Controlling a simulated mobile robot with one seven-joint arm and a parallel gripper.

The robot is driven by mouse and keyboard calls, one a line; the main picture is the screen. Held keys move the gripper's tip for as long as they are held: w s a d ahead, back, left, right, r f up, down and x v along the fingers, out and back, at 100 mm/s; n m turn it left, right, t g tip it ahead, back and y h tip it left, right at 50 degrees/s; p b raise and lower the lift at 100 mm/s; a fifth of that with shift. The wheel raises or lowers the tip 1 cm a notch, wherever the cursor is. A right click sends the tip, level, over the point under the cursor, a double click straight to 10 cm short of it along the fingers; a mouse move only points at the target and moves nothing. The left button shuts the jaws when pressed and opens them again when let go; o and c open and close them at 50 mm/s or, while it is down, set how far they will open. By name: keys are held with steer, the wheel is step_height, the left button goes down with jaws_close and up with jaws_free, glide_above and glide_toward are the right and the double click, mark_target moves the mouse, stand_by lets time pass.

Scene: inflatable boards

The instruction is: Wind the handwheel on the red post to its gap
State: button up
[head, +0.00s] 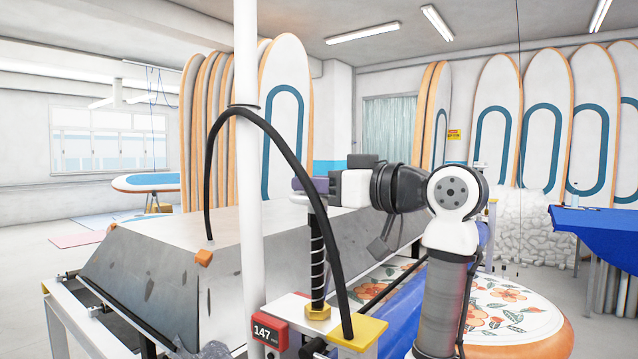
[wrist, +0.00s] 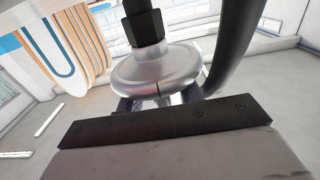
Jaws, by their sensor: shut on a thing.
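The handwheel is a silvery round disc (wrist: 150,66) in the wrist view, with a thin dark line on its near edge. A black hexagonal part shows beyond its middle. In the head view only a little of its rim (head: 299,199) shows, at the top of a black screw post (head: 317,262) with pale spiral stripes and a brass nut at its foot. My gripper (head: 312,186) reaches in from the right and is shut on the handwheel. In the wrist view its purple fingers (wrist: 160,102) sit at both sides of the near rim. I see no post that is clearly red, nor the gap.
A red box (head: 270,334) reading 147 is beside the post's foot. A thick black hose (head: 285,150) arches close past the handwheel, and a white pole (head: 247,180) stands left of it. A grey sloped housing (head: 150,268) fills the left. A flowered board (head: 510,318) lies right.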

steer(key=shift+a+f, duration=0.1)
steer(key=shift+f, duration=0.05)
stand_by(0.3)
steer(key=o, duration=1)
steer(key=b+v, duration=0.4)
steer(key=v, duration=0.9)
steer(key=shift+s+d, duration=0.25)
steer(key=shift+d, duration=0.1)
